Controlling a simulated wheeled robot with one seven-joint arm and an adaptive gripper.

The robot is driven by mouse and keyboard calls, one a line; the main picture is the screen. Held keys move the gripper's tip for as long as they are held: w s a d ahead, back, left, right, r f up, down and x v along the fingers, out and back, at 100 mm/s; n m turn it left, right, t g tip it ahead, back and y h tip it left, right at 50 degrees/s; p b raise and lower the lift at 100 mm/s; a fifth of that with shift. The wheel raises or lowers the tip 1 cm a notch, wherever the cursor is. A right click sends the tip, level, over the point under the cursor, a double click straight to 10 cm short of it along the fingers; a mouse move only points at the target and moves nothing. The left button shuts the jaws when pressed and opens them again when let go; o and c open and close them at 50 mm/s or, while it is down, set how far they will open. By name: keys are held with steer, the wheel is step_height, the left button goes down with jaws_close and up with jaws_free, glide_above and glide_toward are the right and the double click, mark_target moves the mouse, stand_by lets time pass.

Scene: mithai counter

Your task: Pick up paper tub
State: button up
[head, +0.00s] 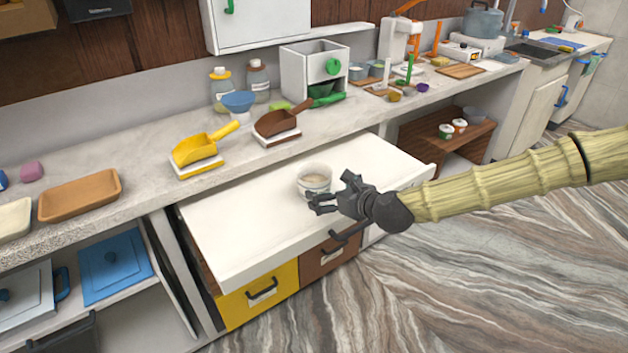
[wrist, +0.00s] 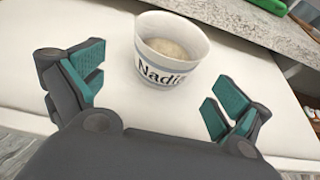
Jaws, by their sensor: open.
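The paper tub (head: 314,178) is a small white cup with a grey band. It stands upright on a white pull-out board (head: 240,225) that juts from the counter. In the wrist view the tub (wrist: 171,48) shows the printed letters "Nadi" and pale contents inside. My gripper (head: 328,203) is at the near right side of the tub in the head view. In the wrist view my gripper (wrist: 160,95) is open, with teal-padded fingers apart. The tub is ahead of the fingertips, roughly centred, and nothing is held.
On the counter behind stand a yellow scoop (head: 200,146), a brown scoop (head: 284,121), a blue bowl (head: 238,101) and a white box with a green knob (head: 313,71). A yellow drawer front (head: 258,295) is below the board. The board around the tub is clear.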

mark_target(325, 188)
steer(key=x, duration=0.3)
steer(key=shift+w+d+f, duration=0.15)
steer(key=shift+w, duration=0.2)
steer(key=shift+p+x, duration=0.75)
steer(key=shift+x, duration=1.95)
steer(key=c, duration=0.9)
